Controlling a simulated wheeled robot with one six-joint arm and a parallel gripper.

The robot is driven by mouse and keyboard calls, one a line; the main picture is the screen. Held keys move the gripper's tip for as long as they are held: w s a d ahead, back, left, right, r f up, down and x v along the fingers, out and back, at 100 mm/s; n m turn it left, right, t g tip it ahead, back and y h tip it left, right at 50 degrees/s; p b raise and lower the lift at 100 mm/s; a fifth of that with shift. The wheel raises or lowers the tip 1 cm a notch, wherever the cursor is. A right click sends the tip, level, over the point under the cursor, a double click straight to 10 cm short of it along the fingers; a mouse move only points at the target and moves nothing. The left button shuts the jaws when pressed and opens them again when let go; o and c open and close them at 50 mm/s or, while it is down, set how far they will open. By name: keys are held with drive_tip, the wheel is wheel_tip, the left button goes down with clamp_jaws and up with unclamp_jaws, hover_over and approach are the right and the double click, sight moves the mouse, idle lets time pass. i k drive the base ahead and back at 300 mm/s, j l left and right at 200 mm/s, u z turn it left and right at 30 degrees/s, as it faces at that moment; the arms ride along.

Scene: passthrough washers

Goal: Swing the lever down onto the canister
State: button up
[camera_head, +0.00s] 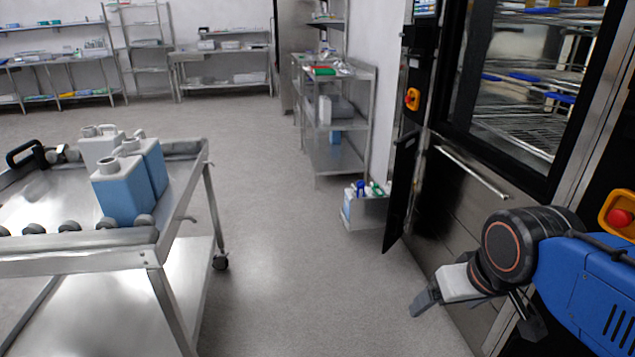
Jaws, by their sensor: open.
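Several canisters with pale tops stand upright on the steel cart at the left; two show blue bodies, the front one (122,192) and one behind it (152,160). A paler one (100,143) stands at the back. I cannot make out a lever on any canister or on the machine. My gripper (428,300) is at the lower right, in front of the machine's lower panel, far from the cart. It is open, with nothing seen between its fingers; part of it is hidden by its angle.
The steel cart (105,263) has a raised rim and a black handle (25,152). A narrow black door (402,188) stands open on the washer (470,200), with a white bin (363,208) of bottles beside it. The middle floor (290,250) is clear.

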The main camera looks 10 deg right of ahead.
sight(360, 185)
drive_tip(key=i+j+z, duration=0.2)
drive_tip(key=i, duration=0.25)
drive_tip(key=i+j+z, duration=0.2)
drive_tip(key=i+j, duration=0.2)
drive_tip(key=i+z, duration=0.1)
drive_tip(key=i, duration=0.2)
